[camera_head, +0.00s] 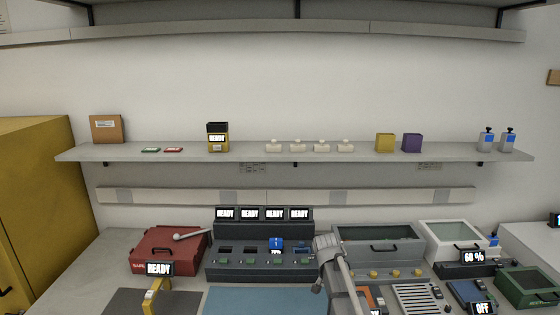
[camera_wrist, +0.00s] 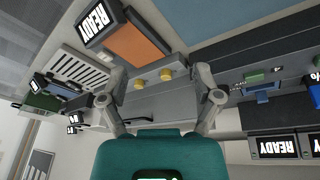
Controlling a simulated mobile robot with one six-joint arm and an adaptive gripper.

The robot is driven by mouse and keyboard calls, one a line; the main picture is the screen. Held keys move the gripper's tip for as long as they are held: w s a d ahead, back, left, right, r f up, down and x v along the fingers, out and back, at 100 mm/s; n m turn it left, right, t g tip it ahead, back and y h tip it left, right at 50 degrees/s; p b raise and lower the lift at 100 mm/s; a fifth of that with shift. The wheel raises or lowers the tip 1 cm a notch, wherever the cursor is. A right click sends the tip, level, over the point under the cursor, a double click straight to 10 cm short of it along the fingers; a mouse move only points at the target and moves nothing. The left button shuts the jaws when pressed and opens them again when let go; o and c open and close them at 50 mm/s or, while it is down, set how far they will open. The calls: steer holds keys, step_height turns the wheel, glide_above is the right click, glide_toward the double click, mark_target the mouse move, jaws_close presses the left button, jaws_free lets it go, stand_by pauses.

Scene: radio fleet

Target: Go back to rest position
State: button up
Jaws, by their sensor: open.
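My gripper (camera_wrist: 160,76) is open in the wrist view, with its two fingers spread wide and nothing between them. Beyond the fingers is a grey box front with yellow knobs (camera_wrist: 165,75). In the head view my grey arm (camera_head: 341,270) rises at the bottom centre, in front of the bench, left of the grey glass-lidded box (camera_head: 420,258). Which part of it is the gripper is hard to tell there.
A charger rack (camera_head: 225,262) with several READY displays stands left of my arm. A red case (camera_head: 150,254) is further left, and a white glass-lidded box (camera_head: 428,240) is right. A wall shelf (camera_head: 250,154) holds small items.

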steer(key=s+f+n+g+y+b, duration=0.1)
steer(key=s+f+n+b, duration=0.2)
steer(key=s, duration=0.7)
steer(key=s+f+n+g+y+b, duration=0.1)
steer(key=s+f+n+b, duration=0.2)
steer(key=s, duration=0.8)
steer(key=shift+a+f+n+b, duration=0.25)
steer(key=shift+f+n+b, duration=0.05)
steer(key=shift+f, duration=0.65)
